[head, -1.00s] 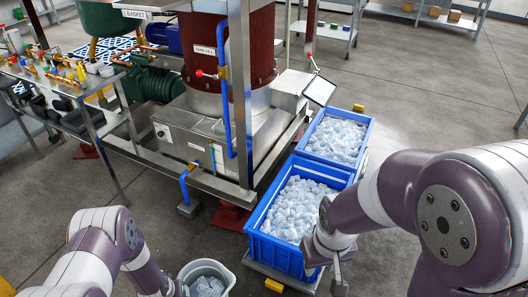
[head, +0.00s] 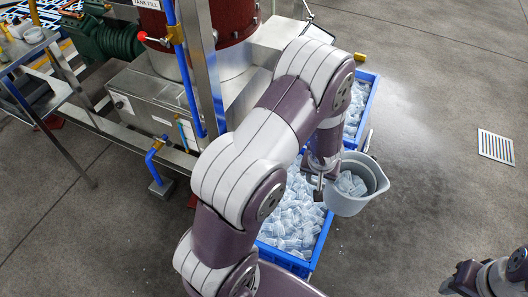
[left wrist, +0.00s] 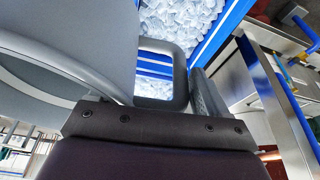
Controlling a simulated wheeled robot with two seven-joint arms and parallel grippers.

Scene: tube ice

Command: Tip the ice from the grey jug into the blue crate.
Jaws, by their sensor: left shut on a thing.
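The grey jug (head: 345,207) holds ice pieces and is roughly upright, beside and above the right edge of the near blue crate (head: 321,243). My left gripper (head: 318,188) is shut on the jug's handle. In the left wrist view the jug's grey wall (left wrist: 75,50) fills the left and its handle (left wrist: 179,75) is between my fingers. Behind it show ice and a blue crate rim (left wrist: 222,32). The near crate is full of ice, partly hidden by my left arm. My right gripper (head: 447,282) is at the bottom right, away from the jug; its finger opening is unclear.
A second blue crate (head: 373,82) with ice stands behind, partly hidden by my arm and the jug. A steel-framed machine with a red tank (head: 235,20) and blue pipes stands left of the crates. The floor to the right is clear, with a drain grate (head: 496,147).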

